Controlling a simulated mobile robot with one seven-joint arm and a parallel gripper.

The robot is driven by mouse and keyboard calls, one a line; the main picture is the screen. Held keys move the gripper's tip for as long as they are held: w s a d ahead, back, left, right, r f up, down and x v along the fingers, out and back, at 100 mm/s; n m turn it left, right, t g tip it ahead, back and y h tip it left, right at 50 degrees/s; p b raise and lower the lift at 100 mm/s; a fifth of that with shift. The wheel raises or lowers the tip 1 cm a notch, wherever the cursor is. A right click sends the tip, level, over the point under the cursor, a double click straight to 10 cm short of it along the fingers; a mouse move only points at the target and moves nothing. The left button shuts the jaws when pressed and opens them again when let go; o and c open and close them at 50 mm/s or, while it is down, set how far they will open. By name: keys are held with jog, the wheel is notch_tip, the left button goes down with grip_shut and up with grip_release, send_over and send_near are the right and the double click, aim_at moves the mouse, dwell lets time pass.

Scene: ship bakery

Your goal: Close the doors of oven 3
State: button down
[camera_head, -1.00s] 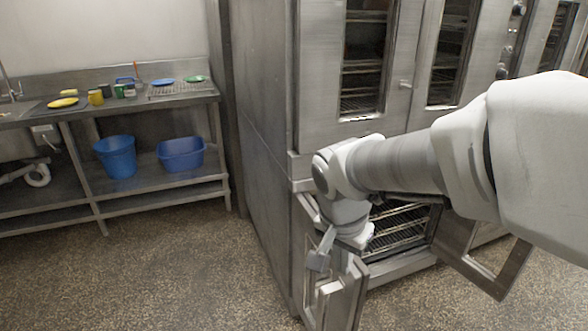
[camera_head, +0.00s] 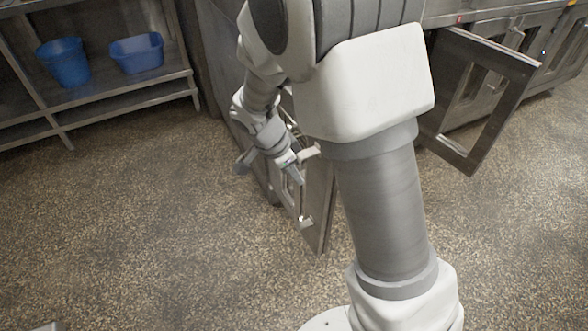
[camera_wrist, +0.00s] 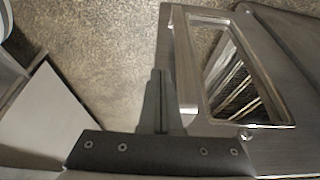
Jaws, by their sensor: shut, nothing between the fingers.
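The left lower oven door (camera_head: 319,203) stands open in the head view, a metal frame with a window and a bar handle (camera_head: 305,215). My gripper (camera_head: 299,180) is at its outer face, beside the handle, shut and empty. The right lower oven door (camera_head: 479,95) also stands open, swung out to the right of my arm. In the wrist view the left door (camera_wrist: 178,50) fills the right side. Its handle (camera_wrist: 186,75) runs just right of my shut fingers (camera_wrist: 158,75); I cannot tell whether they touch it. My arm hides most of the oven opening.
A metal shelf (camera_head: 125,88) at the upper left holds a blue bucket (camera_head: 64,63) and a blue basin (camera_head: 137,54). The speckled floor (camera_head: 130,220) is clear on the left and in front. More ovens (camera_head: 548,45) line the right.

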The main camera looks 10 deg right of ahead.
jog(key=w+d+f+b, duration=0.2)
jog(key=d+f, duration=0.3)
jog(key=shift+d, duration=0.35)
